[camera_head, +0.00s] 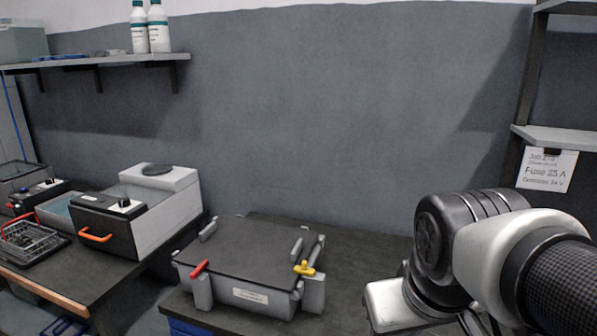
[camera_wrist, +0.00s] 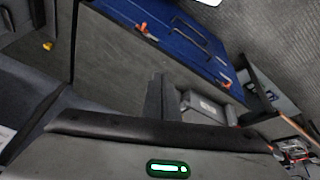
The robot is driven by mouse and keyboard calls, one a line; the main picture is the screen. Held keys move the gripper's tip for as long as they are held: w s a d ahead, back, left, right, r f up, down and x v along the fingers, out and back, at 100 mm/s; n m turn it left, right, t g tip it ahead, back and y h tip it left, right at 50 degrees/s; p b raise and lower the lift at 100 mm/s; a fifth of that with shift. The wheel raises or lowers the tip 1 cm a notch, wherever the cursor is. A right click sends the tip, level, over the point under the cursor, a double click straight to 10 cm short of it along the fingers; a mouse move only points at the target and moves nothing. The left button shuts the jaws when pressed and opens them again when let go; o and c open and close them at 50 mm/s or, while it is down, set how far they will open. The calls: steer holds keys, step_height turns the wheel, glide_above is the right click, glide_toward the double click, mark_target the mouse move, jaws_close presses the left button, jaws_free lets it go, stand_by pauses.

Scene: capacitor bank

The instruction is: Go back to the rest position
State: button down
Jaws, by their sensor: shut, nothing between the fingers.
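My arm comes in from the right of the head view. Its white and black wrist is over the right part of the middle bench (camera_head: 350,258). Part of my gripper (camera_head: 472,322) shows at the bottom edge of the head view, with its fingertips cut off. It is shut and empty, and touches nothing that I can see. The wrist view shows no fingers. It looks over a blue panel with orange fittings (camera_wrist: 165,30) and a grey body with a green light (camera_wrist: 168,169).
A dark-lidded grey case (camera_head: 250,262) with a red and a yellow handle (camera_head: 304,268) is left of my arm. A left bench holds a white and black unit (camera_head: 155,205) and a wire basket (camera_head: 30,240). A shelf with a note (camera_head: 547,170) stands at right.

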step_height(320, 180, up, 22)
steer(key=s+m+p, duration=0.1)
steer(key=p, duration=1.9)
steer(key=shift+s+a+f+t+y, duration=0.2)
steer(key=shift+s+t+y, duration=0.1)
steer(key=shift+s+t, duration=0.1)
